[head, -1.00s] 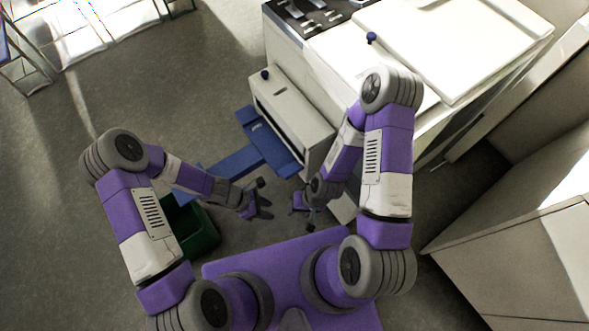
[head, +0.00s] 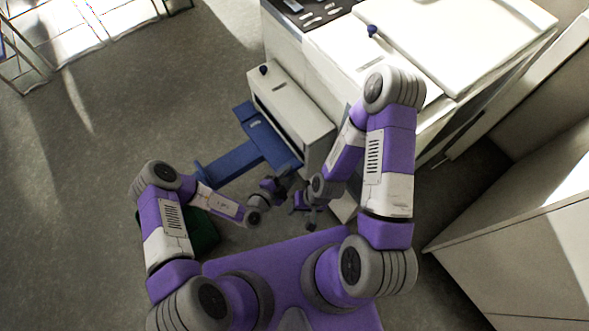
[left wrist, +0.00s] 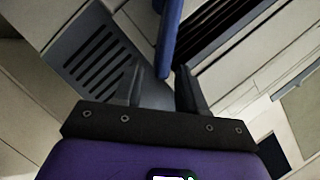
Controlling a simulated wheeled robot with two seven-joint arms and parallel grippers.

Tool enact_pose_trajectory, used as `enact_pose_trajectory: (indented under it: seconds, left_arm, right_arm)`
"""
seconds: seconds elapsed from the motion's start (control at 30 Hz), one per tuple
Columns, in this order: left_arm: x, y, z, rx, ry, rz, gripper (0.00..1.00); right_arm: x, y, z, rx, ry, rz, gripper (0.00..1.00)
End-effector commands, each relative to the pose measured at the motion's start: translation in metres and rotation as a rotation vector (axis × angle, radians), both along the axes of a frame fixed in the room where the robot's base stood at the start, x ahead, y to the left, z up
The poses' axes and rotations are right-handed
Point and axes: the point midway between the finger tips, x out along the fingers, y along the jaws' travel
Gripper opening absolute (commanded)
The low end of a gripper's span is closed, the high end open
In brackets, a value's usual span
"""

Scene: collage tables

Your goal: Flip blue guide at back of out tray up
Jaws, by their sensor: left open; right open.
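A blue out tray (head: 268,138) sticks out from the front of a white printer unit, below its dark slot. A long blue bar (head: 232,163) runs from it toward the lower left; I cannot tell which part is the guide. My left gripper (head: 283,184) is open just below the tray's near end. In the left wrist view, a narrow blue edge (left wrist: 170,35) comes down from the top to between the open fingertips (left wrist: 159,73); contact is unclear. My right gripper (head: 304,212) is open and empty, just below the left one.
The large white printer (head: 325,60) stands at the upper right, with a blue knob (head: 372,31) on top. A dark green bin (head: 205,237) is partly hidden behind my left arm. A pale cabinet (head: 510,240) stands at the right.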

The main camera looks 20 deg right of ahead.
Motion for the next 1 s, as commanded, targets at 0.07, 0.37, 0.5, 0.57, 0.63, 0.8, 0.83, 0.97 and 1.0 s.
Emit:
enact_pose_trajectory:
  seconds: [0.07,0.37,0.5,0.57,0.63,0.8,0.83,0.97,1.0]
  left_arm:
    - [0.007,-0.011,-0.005,0.002,-0.003,-0.003,0.4]
    - [0.023,-0.03,-0.01,0.002,-0.002,-0.001,0.4]
    - [0.023,-0.031,-0.01,0.002,-0.002,-0.001,0.4]
    - [0.023,-0.031,-0.01,0.002,-0.002,-0.001,0.4]
    - [0.023,-0.031,-0.01,0.002,-0.001,-0.003,0.36]
    - [0.023,-0.03,-0.01,0.003,-0.002,-0.003,0.1]
    - [0.023,-0.03,-0.01,0.003,-0.002,-0.003,0.05]
    - [0.023,-0.03,-0.01,0.003,-0.002,-0.003,0.0]
    - [0.023,-0.03,-0.01,0.003,-0.002,-0.003,0.0]
  right_arm:
    - [0.0,0.0,-0.006,0.0,0.0,0.0,0.45]
    - [0.0,0.0,-0.013,0.0,0.0,0.0,0.45]
    - [0.0,0.0,-0.013,0.0,0.0,0.0,0.45]
    - [0.0,0.0,-0.013,0.0,0.0,0.0,0.45]
    - [0.0,0.0,-0.013,0.0,0.0,0.0,0.45]
    - [0.0,0.0,-0.013,0.0,0.0,0.0,0.45]
    - [0.0,0.0,-0.013,0.0,0.0,0.0,0.45]
    - [0.0,0.0,-0.013,0.0,0.0,0.0,0.45]
    - [0.0,0.0,-0.013,0.0,0.0,0.0,0.45]
